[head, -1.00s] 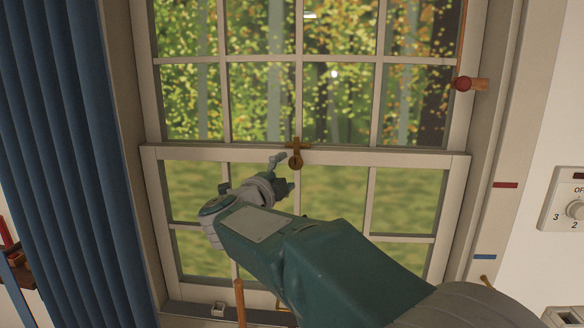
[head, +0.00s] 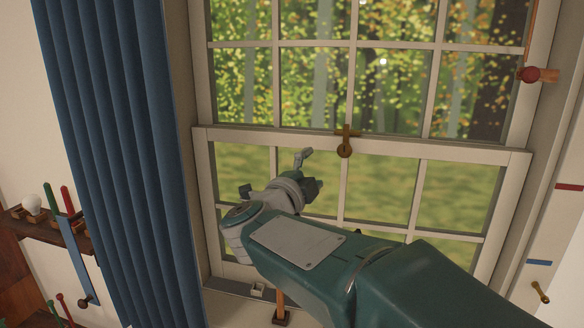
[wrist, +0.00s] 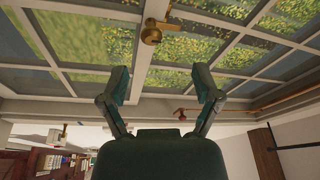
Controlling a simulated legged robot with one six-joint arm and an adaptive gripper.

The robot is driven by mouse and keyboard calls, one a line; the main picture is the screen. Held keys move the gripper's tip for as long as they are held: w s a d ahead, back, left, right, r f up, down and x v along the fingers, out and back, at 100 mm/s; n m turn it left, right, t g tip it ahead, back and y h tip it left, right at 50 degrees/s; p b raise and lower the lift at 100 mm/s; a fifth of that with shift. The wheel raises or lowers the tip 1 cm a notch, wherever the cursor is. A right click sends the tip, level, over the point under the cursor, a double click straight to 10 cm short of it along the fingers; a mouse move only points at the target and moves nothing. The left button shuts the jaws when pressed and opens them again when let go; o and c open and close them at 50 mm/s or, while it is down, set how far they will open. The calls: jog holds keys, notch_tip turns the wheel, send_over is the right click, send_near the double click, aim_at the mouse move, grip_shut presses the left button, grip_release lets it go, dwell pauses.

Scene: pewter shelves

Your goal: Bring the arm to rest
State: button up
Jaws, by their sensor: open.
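My gripper (wrist: 160,88) is open and empty in the wrist view, its two fingers spread apart. In the head view my gripper (head: 308,172) is at the end of my green arm, in front of the lower window sash, left of and below the brass latch (head: 345,146). The latch also shows in the wrist view (wrist: 151,35), beyond the fingertips and apart from them. The arm reaches up from the lower right of the head view.
A sash window (head: 505,153) fills the middle. A blue curtain (head: 110,130) hangs to its left. Beyond it is a wooden shelf (head: 50,232) with a bulb and coloured tools. A red-ended peg (head: 530,75) sticks out at the right frame. A wooden handle (head: 280,303) stands near the sill.

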jog(key=s+d+f+n+g+y, duration=0.2)
jog(key=s+f+n+g+y, duration=0.1)
jog(key=s+f+n, duration=0.4)
jog(key=s+d+f+n+g+y, duration=0.3)
jog(key=s+f+n, duration=0.4)
jog(key=s, duration=0.4)
jog(key=s+d+f+n+g+y, duration=0.3)
jog(key=s+f+n+g+y, duration=0.1)
jog(key=s+f+n, duration=0.3)
jog(key=s, duration=0.2)
jog(key=shift+s+d+g, duration=0.15)
jog(key=shift+s+g, duration=0.25)
